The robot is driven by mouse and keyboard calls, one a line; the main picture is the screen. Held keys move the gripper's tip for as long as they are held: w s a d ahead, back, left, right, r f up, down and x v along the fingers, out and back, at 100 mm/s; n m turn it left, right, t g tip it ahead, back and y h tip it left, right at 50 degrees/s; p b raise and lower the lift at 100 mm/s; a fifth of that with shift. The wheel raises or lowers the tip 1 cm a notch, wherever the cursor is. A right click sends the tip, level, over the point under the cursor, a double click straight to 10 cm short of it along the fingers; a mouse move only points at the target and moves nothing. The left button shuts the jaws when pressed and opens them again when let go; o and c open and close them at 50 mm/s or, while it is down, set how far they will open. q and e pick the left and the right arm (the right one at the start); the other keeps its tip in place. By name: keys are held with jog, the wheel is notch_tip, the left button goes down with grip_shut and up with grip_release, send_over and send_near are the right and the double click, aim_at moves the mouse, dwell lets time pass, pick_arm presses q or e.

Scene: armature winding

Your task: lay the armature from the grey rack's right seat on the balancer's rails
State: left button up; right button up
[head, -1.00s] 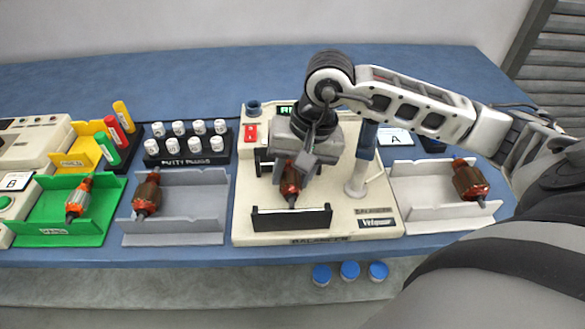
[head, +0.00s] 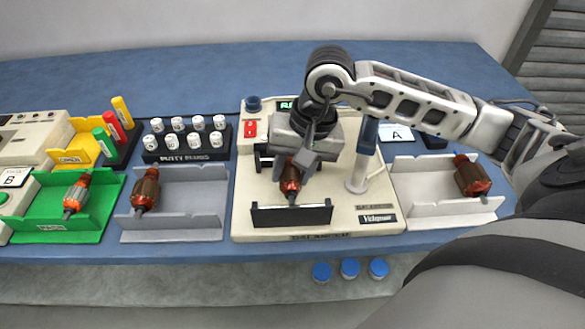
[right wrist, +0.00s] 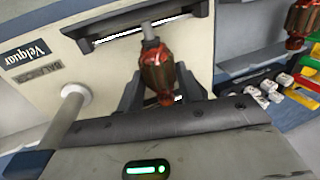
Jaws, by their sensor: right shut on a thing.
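My right gripper (head: 293,172) is shut on a copper-red armature (head: 290,184) over the cream balancer (head: 343,222). The armature lies lengthwise between the balancer's dark front rail (head: 291,215) and its back rail, which my gripper partly hides. Its near shaft end is at the front rail; I cannot tell whether it rests there. In the right wrist view the armature (right wrist: 158,76) sits between my fingers, its shaft reaching to the rail (right wrist: 120,38). The grey rack (head: 190,216) holds one armature (head: 145,190) in its left seat; its right seat is empty. My left gripper is out of view.
A green rack (head: 92,222) with an armature stands at left. A pale tray (head: 425,212) with another armature stands at right. A black putty block holder (head: 185,155) is behind the grey rack. The balancer's post (head: 360,170) stands close right of my gripper.

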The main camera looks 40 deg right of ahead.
pick_arm(q)
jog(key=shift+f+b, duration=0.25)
jog(key=shift+b, duration=0.15)
pick_arm(e)
jog(key=shift+f, duration=0.25)
jog(key=o, duration=1.2)
jog(key=shift+r, duration=0.1)
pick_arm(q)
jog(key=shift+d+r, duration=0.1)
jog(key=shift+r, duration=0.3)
pick_arm(e)
jog(key=v, duration=1.5)
jog(key=shift+s+d+r, duration=0.15)
jog(key=shift+r, duration=0.2)
